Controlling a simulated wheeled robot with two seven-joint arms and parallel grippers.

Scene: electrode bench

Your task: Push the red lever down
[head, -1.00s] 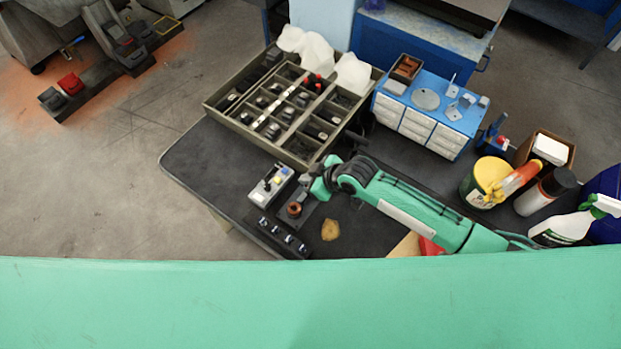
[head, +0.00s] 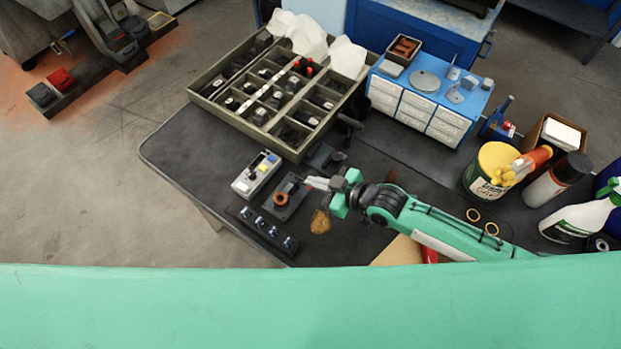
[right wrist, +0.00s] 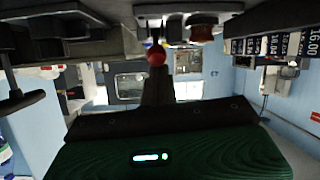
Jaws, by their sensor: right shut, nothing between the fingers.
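The red lever shows in the right wrist view as a red ball knob (right wrist: 156,56) on a short dark stem, with the bench upside down at the top. My right gripper (head: 310,182) is shut and empty; its dark fingers (right wrist: 157,88) point at the knob in the wrist view. Whether they touch it I cannot tell. In the head view the gripper is low over the bench, just right of a dark plate with a reddish-brown ring (head: 281,198). The lever is hard to make out there. My left gripper is not in view.
A grey switch box (head: 256,175) and a black strip with several knobs (head: 268,229) stand left of the gripper. A compartment tray (head: 202,97) and blue drawer unit (head: 458,129) stand behind. A yellow can (head: 494,166) and bottles crowd the right. The bench's left corner is clear.

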